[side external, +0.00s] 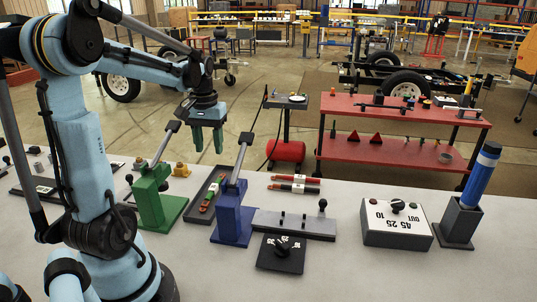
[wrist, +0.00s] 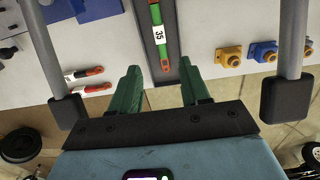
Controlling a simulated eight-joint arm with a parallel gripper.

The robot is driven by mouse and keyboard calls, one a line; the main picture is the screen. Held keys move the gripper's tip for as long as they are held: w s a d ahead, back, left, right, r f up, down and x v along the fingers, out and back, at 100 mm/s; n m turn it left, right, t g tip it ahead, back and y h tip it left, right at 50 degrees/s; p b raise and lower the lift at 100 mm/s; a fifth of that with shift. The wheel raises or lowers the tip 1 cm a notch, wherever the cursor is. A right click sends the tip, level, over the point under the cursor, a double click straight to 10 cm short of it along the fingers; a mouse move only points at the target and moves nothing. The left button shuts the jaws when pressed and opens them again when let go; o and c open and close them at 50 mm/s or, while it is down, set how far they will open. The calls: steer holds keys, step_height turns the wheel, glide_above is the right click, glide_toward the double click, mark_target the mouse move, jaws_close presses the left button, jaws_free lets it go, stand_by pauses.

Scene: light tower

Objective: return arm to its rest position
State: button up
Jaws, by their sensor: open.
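My gripper (side external: 207,148) has green fingers and hangs pointing down above the back edge of the table (side external: 345,265), behind the lever stands. In the wrist view my gripper (wrist: 159,66) shows its two fingers spread apart with nothing held between them. Beyond the fingertips lies a dark tray (wrist: 173,13) with a green and red stick labelled 35 (wrist: 158,30) in it. The fingers appear apart from the tray and the stick.
A green lever stand (side external: 160,203) and a blue lever stand (side external: 231,215) stand near my arm. A red cart (side external: 400,112) is behind.

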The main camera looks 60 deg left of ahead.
steer(key=w+d+r+m+t+y, duration=0.2)
steer(key=w+r+m+y, duration=0.2)
steer(key=w+r+m, duration=0.55)
steer(key=s+d+f+t+h, duration=0.1)
steer(key=s+d+f, duration=0.1)
steer(key=d, duration=0.5)
steer(key=s+d+f+t+h, duration=0.1)
steer(key=s+d+f+t, duration=0.1)
steer(key=d, duration=0.6)
steer(key=s+d+f+t+h, duration=0.2)
steer(key=s+d+f, duration=0.2)
steer(key=d, duration=0.3)
steer(key=shift+d+f, duration=0.25)
steer(key=shift+f, duration=0.15)
steer(key=shift+n, duration=0.25)
